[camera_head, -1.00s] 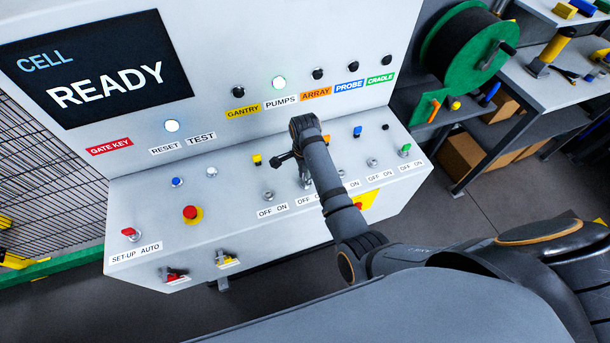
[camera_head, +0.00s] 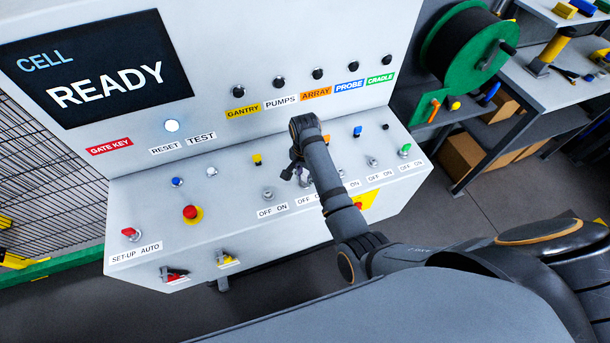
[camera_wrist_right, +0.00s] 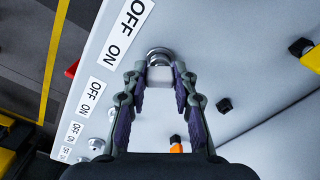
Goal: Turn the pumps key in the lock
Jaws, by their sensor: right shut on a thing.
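The pale pumps key (camera_wrist_right: 161,77) sits at its round metal lock (camera_wrist_right: 158,56) in the right wrist view, with an OFF ON label (camera_wrist_right: 124,30) beside it. My right gripper (camera_wrist_right: 163,84) is shut on the key, one finger on each side. In the head view my right gripper (camera_head: 302,176) is over the sloped panel, and my arm hides the key and most of its lock. The PUMPS label (camera_head: 281,101) is on the upright face, and the lamp (camera_head: 279,83) above it is dark. My left gripper is not in view.
The sloped panel (camera_head: 235,190) also carries a red emergency button (camera_head: 191,213), a yellow knob (camera_head: 257,159), a blue one (camera_head: 357,132) and a green one (camera_head: 405,149). The screen (camera_head: 100,75) reads CELL READY. A green cable reel (camera_head: 465,50) stands at the right.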

